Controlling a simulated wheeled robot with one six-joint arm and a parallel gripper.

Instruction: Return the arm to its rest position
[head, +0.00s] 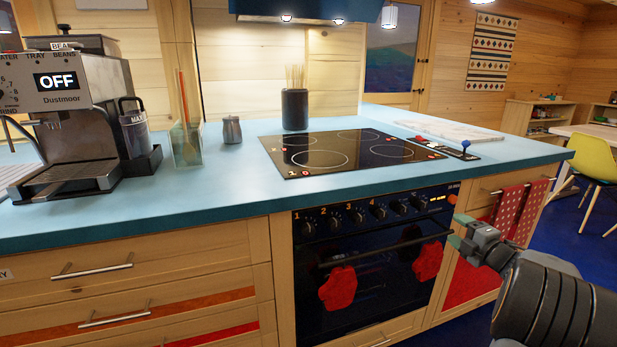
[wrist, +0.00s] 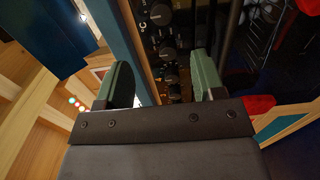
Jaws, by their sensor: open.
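My gripper (head: 462,232) is at the lower right of the head view, in front of the right side of the oven (head: 375,255). In the wrist view my gripper (wrist: 165,85) shows two green fingers set wide apart with nothing between them. Beyond the fingers lie the oven's control knobs (wrist: 168,55). My arm enters from the lower right corner of the head view, bent toward the oven front. I cannot tell how close the fingertips are to the oven.
The blue counter (head: 225,175) holds a coffee machine (head: 75,130), a small metal jug (head: 232,130), a dark utensil pot (head: 295,110) and a black cooktop (head: 350,152). Red mitts (head: 338,288) hang on the oven front. Red cloths (head: 508,210) hang at right. A yellow chair (head: 597,160) stands beyond.

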